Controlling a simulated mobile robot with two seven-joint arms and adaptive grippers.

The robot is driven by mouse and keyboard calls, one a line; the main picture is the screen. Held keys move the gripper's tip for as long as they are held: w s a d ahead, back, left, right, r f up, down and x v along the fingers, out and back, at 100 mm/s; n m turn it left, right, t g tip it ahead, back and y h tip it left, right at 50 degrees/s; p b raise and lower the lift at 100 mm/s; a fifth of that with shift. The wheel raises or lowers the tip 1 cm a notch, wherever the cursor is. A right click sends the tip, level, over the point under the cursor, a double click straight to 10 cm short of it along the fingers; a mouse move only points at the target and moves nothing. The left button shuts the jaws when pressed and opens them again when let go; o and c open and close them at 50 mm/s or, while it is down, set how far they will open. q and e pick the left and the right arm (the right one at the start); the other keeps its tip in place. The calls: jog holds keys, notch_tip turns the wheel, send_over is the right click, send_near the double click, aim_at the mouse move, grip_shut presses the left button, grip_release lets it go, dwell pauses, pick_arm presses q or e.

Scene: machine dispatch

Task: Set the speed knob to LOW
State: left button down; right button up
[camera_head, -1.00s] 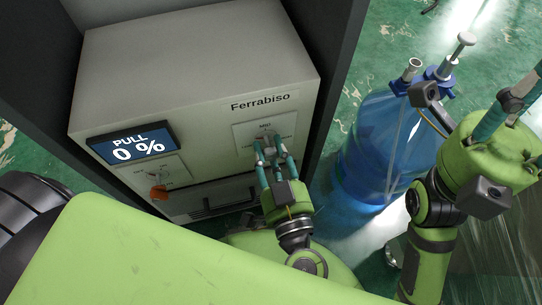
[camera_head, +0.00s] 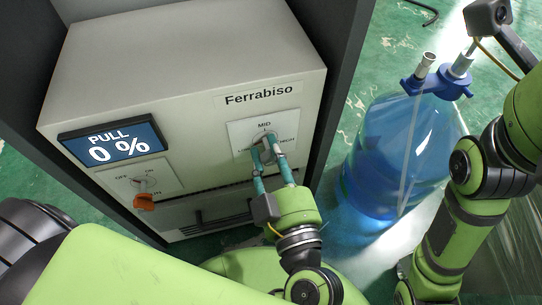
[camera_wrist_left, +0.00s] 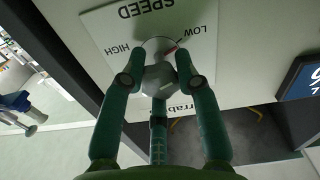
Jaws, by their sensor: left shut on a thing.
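The speed knob (camera_head: 264,137) is on a white plate (camera_head: 245,127) marked LOW, MID and HIGH, on the front of the Ferrabiso machine. My left gripper (camera_head: 268,153) is shut on the knob, its teal fingers around it. In the left wrist view the plate is upside down, with SPEED, HIGH and LOW readable. There the knob (camera_wrist_left: 157,44) shows a red mark pointing towards LOW. The fingers (camera_wrist_left: 160,62) hide part of the knob. My right gripper is outside the head view; only its arm shows at the right.
A blue bottle (camera_head: 395,150) stands on the green floor right of the machine. A dark frame (camera_head: 338,80) edges the machine.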

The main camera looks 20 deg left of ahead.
pick_arm(q)
jog(key=shift+a+r, duration=0.1)
jog(key=shift+r, duration=0.05)
jog(key=c, duration=0.9)
grip_release()
